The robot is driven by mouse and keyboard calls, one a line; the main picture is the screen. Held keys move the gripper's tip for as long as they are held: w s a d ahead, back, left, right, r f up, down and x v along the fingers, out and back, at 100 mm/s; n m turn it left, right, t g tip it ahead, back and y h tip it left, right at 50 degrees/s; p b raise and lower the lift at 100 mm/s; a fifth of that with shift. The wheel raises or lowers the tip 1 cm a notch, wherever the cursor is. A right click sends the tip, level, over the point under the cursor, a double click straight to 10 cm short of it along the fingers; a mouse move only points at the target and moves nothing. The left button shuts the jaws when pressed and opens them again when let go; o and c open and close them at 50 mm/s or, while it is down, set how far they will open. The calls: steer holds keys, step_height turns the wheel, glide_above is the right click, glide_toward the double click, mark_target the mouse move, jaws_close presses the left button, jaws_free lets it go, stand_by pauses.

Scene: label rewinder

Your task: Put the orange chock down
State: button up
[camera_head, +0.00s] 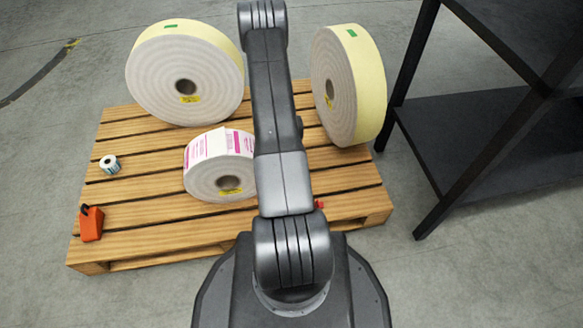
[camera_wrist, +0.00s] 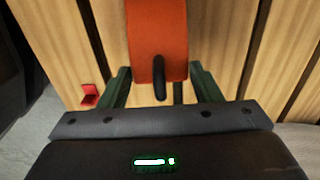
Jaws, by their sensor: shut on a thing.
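An orange chock (camera_wrist: 157,30) with a black loop handle (camera_wrist: 159,78) is between the dark fingers of my gripper (camera_wrist: 160,82) in the wrist view. My gripper is shut on it. Wooden slats show behind the chock; I cannot tell whether it touches them. In the head view my arm hides the gripper and the held chock. Another orange chock (camera_head: 91,224) with a black handle stands at the near left corner of the wooden pallet (camera_head: 150,240).
Two big cream rolls (camera_head: 160,75) (camera_head: 370,85) and a printed label roll (camera_head: 208,180) stand on the pallet, with a small roll (camera_head: 110,165) at left. A small red piece (camera_wrist: 90,96) lies left of my gripper. A dark table (camera_head: 470,120) stands at right. The front slats are partly clear.

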steer(key=o, duration=0.6)
steer(key=shift+f, duration=0.15)
steer(key=shift+c, duration=0.2)
steer(key=o, duration=0.4)
steer(key=shift+o, duration=0.2)
step_height(320, 180, up, 12)
steer(key=p, duration=0.4)
steer(key=shift+r, duration=0.2)
step_height(320, 180, down, 13)
steer(key=b, duration=0.4)
steer(key=shift+b, duration=0.3)
step_height(320, 180, up, 3)
steer(key=shift+r+p, duration=0.1)
steer(key=shift+p, duration=0.85)
steer(key=shift+r, duration=0.6)
